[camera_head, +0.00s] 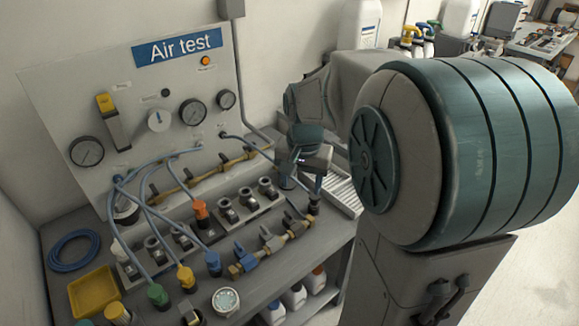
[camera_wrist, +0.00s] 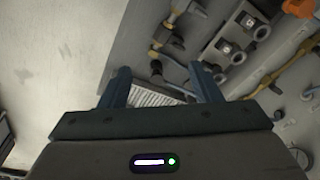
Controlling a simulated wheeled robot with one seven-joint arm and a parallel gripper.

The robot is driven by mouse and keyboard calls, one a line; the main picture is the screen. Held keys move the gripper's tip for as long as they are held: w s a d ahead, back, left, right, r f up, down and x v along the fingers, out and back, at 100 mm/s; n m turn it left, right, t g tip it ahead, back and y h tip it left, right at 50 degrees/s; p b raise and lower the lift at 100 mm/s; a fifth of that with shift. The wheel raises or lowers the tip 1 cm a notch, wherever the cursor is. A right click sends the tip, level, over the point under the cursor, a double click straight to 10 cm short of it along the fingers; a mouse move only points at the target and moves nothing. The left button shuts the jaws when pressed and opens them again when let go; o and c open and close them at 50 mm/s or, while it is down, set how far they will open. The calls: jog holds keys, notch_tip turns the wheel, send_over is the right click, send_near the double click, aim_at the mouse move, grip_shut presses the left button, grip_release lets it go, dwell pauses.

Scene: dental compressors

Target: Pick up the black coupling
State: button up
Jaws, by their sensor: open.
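A small black coupling (camera_head: 314,204) is at the right end of the brass valve row on the bench, near the bench's right edge. In the wrist view a dark piece (camera_wrist: 156,69), likely the same one, shows beside the brass fitting, between my fingertips in the picture. My gripper (camera_head: 301,187) points down over this end of the bench, with its fingers apart; it also shows in the wrist view (camera_wrist: 160,69). Nothing is held. I cannot tell the exact height gap. Another dark hose end (camera_head: 125,212) is at the left by the panel.
The grey air test panel (camera_head: 150,80) with gauges stands behind the bench. Brass valves with blue levers (camera_head: 268,240) lie left of my gripper. Several hoses with coloured couplings, a yellow tray (camera_head: 94,291) and a coiled blue hose (camera_head: 74,250) are farther left. A ribbed grey tray (camera_head: 343,192) is to the right.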

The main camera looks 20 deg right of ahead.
aim_at(315, 197)
jog(key=w+d+f+m+g+p, duration=0.1)
jog(key=w+d+f+m, duration=0.2)
jog(key=w+d, duration=0.2)
jog(key=w+d+f+m+p, duration=0.1)
jog(key=w+d+f+m, duration=0.2)
jog(key=w+d, duration=0.2)
jog(key=shift+m, duration=0.3)
jog(key=f, duration=0.8)
jog(key=shift+w+a+f, duration=0.1)
jog(key=shift+w+f, duration=0.15)
jog(key=shift+w, duration=0.05)
jog(key=shift+w+a+f+p, duration=0.15)
jog(key=shift+f+p, duration=0.4)
jog(key=shift+f, duration=0.75)
jog(key=shift+w+f+p, duration=0.2)
jog(key=shift+f+p, duration=0.3)
jog(key=shift+f, duration=0.8)
jog(key=c, duration=1.1)
